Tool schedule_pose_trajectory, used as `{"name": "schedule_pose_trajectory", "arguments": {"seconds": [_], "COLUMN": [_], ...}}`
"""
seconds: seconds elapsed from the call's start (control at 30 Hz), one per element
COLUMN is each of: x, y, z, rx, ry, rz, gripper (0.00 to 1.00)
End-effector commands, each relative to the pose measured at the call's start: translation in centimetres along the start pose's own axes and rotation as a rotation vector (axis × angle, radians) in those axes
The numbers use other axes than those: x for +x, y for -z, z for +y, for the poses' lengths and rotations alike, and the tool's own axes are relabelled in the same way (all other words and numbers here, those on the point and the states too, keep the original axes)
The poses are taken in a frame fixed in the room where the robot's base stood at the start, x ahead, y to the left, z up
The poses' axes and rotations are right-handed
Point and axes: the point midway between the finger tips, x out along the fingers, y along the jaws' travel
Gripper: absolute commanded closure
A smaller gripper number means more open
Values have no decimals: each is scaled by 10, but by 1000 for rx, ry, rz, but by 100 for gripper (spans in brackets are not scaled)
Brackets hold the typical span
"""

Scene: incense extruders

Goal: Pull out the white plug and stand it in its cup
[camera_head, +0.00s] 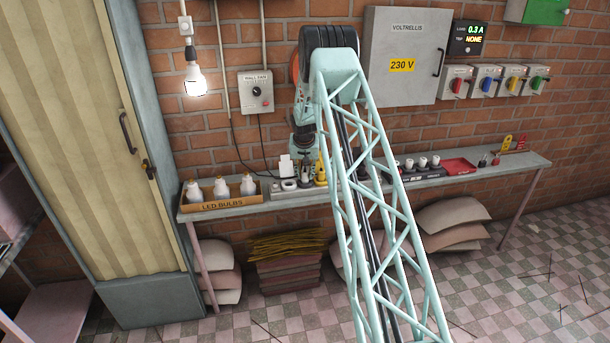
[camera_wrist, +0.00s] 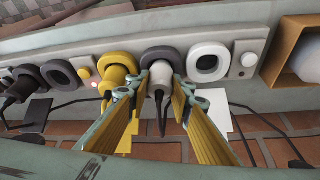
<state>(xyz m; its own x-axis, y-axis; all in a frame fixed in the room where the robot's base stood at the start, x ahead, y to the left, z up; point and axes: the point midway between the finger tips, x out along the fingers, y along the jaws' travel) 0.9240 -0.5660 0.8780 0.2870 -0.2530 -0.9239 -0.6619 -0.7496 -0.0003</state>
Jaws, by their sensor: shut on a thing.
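In the wrist view, the white plug (camera_wrist: 160,76) sits at a grey socket ring (camera_wrist: 162,54) on the socket strip (camera_wrist: 233,22), its dark cable hanging toward the bottom of the picture. My gripper (camera_wrist: 161,84) is shut on this plug, one yellow-padded finger on each side. How deep the plug sits cannot be told. In the head view, my arm partly hides the strip (camera_head: 288,192) on the shelf, and the grip itself is unclear. Small white cup-like pieces (camera_head: 421,163) stand in a dark tray farther right; which one is the plug's cup cannot be told.
A yellow plug (camera_wrist: 117,82) sits close left of my fingers; a black plug (camera_wrist: 20,88) is farther left. An empty white-ringed socket (camera_wrist: 207,62) is at right, near the bulb box (camera_head: 225,203). A white card (camera_wrist: 217,108) and loose cables lie close by.

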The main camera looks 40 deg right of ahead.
Motion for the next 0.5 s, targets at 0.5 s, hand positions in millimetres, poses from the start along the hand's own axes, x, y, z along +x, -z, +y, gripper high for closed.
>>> {"name": "schedule_pose_trajectory", "arguments": {"seconds": [0.5], "x": [4], "y": [-2], "z": [0], "rx": [0], "ry": [0], "rz": [0], "gripper": [71]}}
